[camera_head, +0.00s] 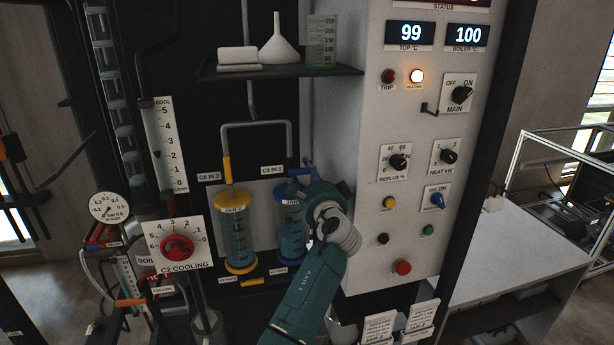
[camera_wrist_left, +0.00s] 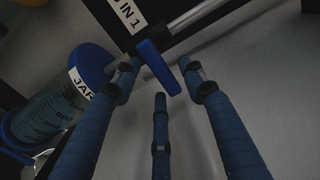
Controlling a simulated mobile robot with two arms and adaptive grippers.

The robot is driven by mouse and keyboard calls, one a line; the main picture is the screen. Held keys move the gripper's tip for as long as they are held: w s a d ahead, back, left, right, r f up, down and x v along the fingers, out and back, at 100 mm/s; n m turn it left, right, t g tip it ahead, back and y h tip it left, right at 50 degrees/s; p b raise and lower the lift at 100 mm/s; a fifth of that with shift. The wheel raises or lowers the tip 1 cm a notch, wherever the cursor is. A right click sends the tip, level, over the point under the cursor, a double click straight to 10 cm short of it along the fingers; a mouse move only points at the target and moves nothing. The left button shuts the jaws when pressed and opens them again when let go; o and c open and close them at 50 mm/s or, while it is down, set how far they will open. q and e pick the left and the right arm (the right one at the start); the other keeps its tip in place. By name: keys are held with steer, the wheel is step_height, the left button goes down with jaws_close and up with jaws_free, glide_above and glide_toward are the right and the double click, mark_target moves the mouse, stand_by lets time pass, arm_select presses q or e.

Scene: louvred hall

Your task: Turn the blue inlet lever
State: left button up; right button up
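The blue inlet lever (camera_wrist_left: 158,66) slants between the fingertips of my left gripper (camera_wrist_left: 165,74) in the left wrist view, beside the "IN 1" label (camera_wrist_left: 128,12). The three dark blue fingers are spread apart, and I see no clear contact with the lever. In the head view, the lever (camera_head: 298,171) shows as a small blue piece above the blue-lidded jar (camera_head: 291,228). My left wrist and arm come up in front of the panel and hide most of the fingers and part of that jar. My right gripper is in neither view.
A yellow-lidded jar (camera_head: 238,235) with a yellow lever (camera_head: 227,170) stands to the left. A shelf (camera_head: 285,71) with a funnel (camera_head: 279,42) and beaker (camera_head: 320,42) hangs above. The white control panel (camera_head: 415,190) stands close on the right.

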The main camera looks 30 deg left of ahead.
arm_select(q)
steer(key=v, duration=1.2)
